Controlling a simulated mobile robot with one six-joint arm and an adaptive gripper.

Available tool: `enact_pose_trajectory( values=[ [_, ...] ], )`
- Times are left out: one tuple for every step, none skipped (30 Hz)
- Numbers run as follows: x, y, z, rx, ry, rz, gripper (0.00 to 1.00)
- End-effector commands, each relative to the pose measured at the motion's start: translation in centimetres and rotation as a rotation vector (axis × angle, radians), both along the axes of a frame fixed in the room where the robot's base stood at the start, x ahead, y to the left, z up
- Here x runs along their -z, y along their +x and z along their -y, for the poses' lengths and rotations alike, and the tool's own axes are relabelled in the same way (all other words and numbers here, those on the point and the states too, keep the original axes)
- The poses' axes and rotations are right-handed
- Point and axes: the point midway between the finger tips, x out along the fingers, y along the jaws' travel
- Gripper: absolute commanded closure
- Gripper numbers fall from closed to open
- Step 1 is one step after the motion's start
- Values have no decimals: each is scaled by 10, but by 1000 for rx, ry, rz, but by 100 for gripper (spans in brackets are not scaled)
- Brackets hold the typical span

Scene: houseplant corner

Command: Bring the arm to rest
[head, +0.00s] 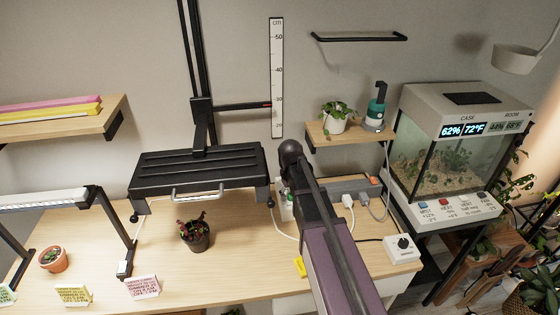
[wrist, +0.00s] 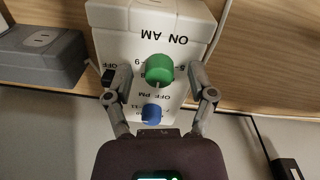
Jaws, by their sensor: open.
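My gripper (wrist: 152,74) is open and empty in the wrist view. Its two fingers stand apart on either side of a white timer box (wrist: 112,22) with a green knob (wrist: 159,68) and a blue knob (wrist: 152,112). The green knob lies between the fingertips, with a gap on each side. The right finger looks nearer to it. In the head view my arm (head: 340,265) reaches up over the table from the bottom, and its links hide the gripper and most of the timer box.
A grey power strip (head: 352,186) with plugs and cables lies right of my arm. A white dial box (head: 402,249) sits at the table's right end. A black lamp (head: 200,168) stands over a dark potted plant (head: 195,236) on the left. A glass case (head: 445,165) stands right.

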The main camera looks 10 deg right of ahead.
Motion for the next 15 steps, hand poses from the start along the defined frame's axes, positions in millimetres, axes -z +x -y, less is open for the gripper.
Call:
enact_pose_trajectory(
  values=[
    [-2,-9,1,6,1,-1,29],
    [-3,-14,1,11,3,-1,29],
    [-4,-23,1,20,4,-1,29],
    [-5,-30,2,28,6,-1,29],
    [-7,-38,2,36,8,-1,29],
    [-9,-50,3,48,11,-2,29],
    [-11,-60,3,60,13,-2,29],
    [-12,-70,4,71,16,-2,29],
    [-14,-84,4,86,20,-3,29],
    [-16,-94,5,99,23,-3,29],
    [-18,-104,5,110,26,-3,29],
    [-20,-117,6,126,30,-4,29],
    [-21,-125,6,137,32,-4,29],
    [-22,-133,6,147,35,-5,29],
    [-23,-142,6,159,37,-5,29]
  ],
)
